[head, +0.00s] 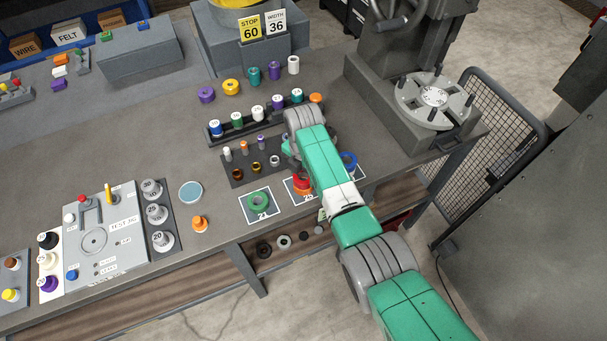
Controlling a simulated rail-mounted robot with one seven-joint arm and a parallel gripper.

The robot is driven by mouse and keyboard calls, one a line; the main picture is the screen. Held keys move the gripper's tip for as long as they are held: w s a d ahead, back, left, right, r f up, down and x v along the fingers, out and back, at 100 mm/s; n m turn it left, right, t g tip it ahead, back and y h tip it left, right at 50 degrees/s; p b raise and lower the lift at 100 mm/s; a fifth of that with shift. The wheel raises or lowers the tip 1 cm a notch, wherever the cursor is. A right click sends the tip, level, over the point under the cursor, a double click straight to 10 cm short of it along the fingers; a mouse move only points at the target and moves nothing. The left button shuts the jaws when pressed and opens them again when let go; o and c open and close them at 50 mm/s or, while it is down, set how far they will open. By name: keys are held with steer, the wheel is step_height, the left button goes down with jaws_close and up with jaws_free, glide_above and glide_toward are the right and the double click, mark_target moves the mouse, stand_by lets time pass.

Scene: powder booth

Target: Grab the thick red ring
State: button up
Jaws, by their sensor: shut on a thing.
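The thick red ring (302,184) is at the white-edged card marked 25 (290,190), near the table's front edge. Part of it is hidden by my green forearm and wrist. My gripper (299,173) points down at the red ring from above and is shut on it. The fingertips are small and mostly covered by the arm, so the exact grip is hard to see. I cannot tell whether the ring still touches the card.
A green ring (258,202) sits on card 21 to the left, and a blue ring (349,160) shows right of my arm. A dark rack (240,176) of small spools stands behind. A machine with a round table (435,98) is at right.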

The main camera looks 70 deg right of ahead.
steer(key=r, duration=0.2)
steer(key=a+r+p, duration=0.1)
steer(key=shift+s+r, duration=0.25)
steer(key=shift+s, duration=0.15)
steer(key=s+a+r+p, duration=0.1)
steer(key=s+a+p, duration=0.1)
steer(key=s+a, duration=0.7)
steer(key=shift+s+a, duration=0.4)
steer(key=shift+a, duration=0.6)
